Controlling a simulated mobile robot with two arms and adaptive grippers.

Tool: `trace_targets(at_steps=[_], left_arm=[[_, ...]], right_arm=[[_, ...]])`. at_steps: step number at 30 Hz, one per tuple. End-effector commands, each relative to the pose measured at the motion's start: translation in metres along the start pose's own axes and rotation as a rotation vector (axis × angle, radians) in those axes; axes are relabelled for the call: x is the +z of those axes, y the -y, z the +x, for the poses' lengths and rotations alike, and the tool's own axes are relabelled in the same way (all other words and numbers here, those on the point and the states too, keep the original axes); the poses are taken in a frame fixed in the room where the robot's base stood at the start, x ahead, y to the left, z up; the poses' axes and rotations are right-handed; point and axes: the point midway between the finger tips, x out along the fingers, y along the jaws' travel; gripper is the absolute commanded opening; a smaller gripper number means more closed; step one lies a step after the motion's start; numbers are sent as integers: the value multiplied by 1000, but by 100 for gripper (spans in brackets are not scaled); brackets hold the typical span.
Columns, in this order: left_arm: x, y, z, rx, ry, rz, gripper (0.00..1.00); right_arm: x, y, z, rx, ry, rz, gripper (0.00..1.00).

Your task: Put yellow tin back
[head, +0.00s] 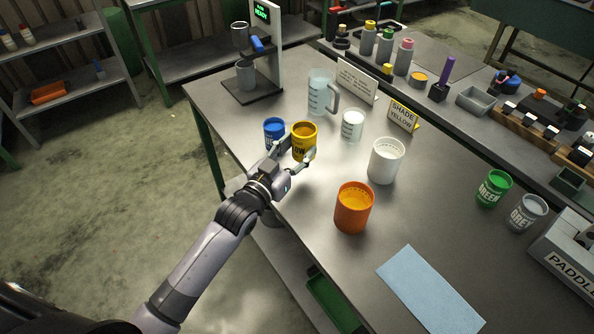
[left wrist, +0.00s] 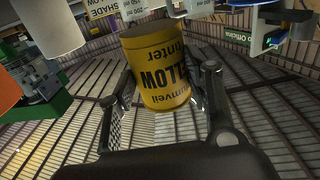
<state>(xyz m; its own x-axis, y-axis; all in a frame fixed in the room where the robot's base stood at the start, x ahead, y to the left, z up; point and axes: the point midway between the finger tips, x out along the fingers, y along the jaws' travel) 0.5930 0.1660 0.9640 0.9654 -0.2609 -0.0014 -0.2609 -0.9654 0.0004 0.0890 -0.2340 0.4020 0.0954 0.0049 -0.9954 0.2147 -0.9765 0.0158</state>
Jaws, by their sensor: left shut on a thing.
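The yellow tin (head: 304,141) stands upright near the left edge of the metal table (head: 428,214), close to the blue tin (head: 274,132). My left gripper (head: 300,157) is shut on the yellow tin, with a finger on each side of it. In the left wrist view the yellow tin (left wrist: 158,68) sits between the two fingers and its lettering appears upside down. I cannot tell whether its base touches the table. A "SHADE YELLOW" sign (head: 403,115) stands toward the back edge of the table. My right gripper is not in view.
An orange container (head: 353,208), a white cup (head: 385,161), a small beaker (head: 352,126) and a clear jug (head: 321,93) stand nearby. The dispenser (head: 262,60) is at the back left. Green (head: 493,188) and grey (head: 527,212) tins stand right. A blue cloth (head: 430,290) lies in front.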

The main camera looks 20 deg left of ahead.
Motion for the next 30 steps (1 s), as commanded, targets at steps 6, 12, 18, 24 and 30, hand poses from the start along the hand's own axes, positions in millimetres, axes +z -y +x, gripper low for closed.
trace_targets(at_steps=[6,12,18,24,30], left_arm=[[36,0,0,0,-1,0,9],[56,0,0,0,2,-1,9],[77,0,0,0,-2,-1,9],[77,0,0,0,-4,0,9],[81,0,0,0,-2,0,47]], right_arm=[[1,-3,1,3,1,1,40],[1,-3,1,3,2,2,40],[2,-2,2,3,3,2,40],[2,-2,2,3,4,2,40],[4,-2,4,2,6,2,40]])
